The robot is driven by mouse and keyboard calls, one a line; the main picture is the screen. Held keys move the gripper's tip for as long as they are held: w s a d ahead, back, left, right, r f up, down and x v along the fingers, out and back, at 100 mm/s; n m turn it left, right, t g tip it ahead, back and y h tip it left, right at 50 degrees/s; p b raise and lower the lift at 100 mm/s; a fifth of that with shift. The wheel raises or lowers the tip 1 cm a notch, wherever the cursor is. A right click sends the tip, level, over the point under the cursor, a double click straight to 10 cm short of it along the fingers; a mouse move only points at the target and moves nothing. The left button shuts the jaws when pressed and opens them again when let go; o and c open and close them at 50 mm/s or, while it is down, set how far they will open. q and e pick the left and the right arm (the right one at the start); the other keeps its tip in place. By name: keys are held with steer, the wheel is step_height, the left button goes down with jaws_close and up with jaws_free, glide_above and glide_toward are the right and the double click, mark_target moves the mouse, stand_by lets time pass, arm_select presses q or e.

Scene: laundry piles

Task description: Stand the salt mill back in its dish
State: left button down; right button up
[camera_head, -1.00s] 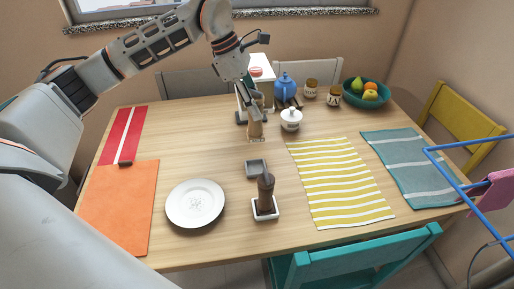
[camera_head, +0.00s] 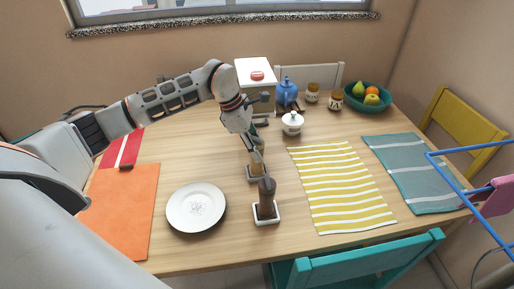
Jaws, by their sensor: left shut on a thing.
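The light wooden salt mill (camera_head: 256,168) is upright in my left gripper (camera_head: 257,150), whose fingers are shut on its upper part. The small grey square dish (camera_head: 249,178) is directly below the mill. The mill's foot is at or just above the dish floor; I cannot tell whether it touches. The dark brown mill (camera_head: 266,194) in front stands in a white square dish (camera_head: 277,217) and hides part of the grey dish's near side. My right gripper is not in view.
A white plate (camera_head: 196,207) lies to the left on the table, near an orange mat (camera_head: 128,205). A yellow striped cloth (camera_head: 340,190) lies to the right. A white lidded pot (camera_head: 292,123), blue pot (camera_head: 286,92) and fruit bowl (camera_head: 367,103) stand behind.

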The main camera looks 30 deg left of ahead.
arm_select(q)
steer(key=shift+r, duration=0.1)
steer(key=c, duration=1.5)
jaws_free()
steer(key=v, duration=1.2)
